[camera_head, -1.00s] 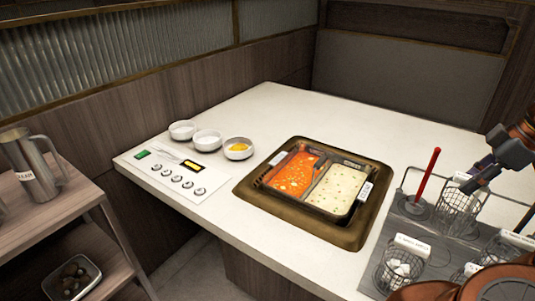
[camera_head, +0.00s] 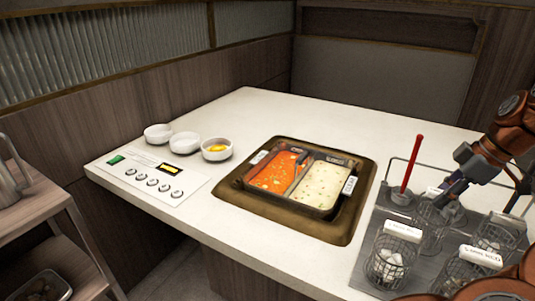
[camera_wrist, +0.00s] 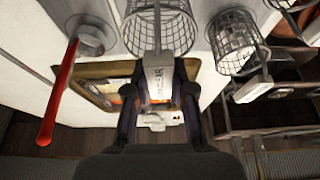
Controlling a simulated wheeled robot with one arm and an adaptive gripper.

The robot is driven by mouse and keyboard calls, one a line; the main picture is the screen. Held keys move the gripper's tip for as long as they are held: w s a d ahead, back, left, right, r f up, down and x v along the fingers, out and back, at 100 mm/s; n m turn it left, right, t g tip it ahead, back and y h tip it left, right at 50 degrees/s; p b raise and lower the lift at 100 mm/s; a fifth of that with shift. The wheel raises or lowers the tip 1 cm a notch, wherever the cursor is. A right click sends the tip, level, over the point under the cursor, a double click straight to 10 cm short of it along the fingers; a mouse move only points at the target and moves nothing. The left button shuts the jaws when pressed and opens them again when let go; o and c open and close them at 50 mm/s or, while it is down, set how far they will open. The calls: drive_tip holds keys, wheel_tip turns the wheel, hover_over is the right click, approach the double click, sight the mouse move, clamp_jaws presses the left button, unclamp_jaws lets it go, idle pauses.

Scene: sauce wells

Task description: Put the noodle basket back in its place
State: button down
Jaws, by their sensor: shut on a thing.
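The noodle basket (camera_head: 430,226) is a wire mesh cup at the grey rack, right of the red-handled ladle. It also shows in the wrist view (camera_wrist: 160,32), straight ahead of my fingers. My gripper (camera_head: 447,198) is shut on the basket's pale labelled handle, which shows between the fingertips in the wrist view (camera_wrist: 158,82). The basket looks upright in the head view. I cannot tell whether its bottom rests in the rack or hangs just above it. The grey rack (camera_head: 365,262) stands at the table's right side.
Other wire baskets (camera_head: 393,262) stand close by in the rack, some with white food. The red ladle handle (camera_head: 412,163) rises just left of the basket. The two-part soup pot (camera_head: 300,185) lies left of the rack. White bowls (camera_head: 184,146) stand farther left.

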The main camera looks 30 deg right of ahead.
drive_tip(key=shift+f, duration=0.4)
drive_tip(key=shift+f+b, duration=0.35)
drive_tip(key=shift+b, duration=0.1)
idle(0.4)
drive_tip(key=c, duration=0.9)
unclamp_jaws()
drive_tip(key=shift+o, duration=0.4)
drive_tip(key=o, duration=0.7)
drive_tip(key=shift+r, duration=0.15)
drive_tip(key=shift+r+p, duration=0.8)
drive_tip(key=shift+r, duration=0.6)
drive_tip(key=shift+r, duration=0.1)
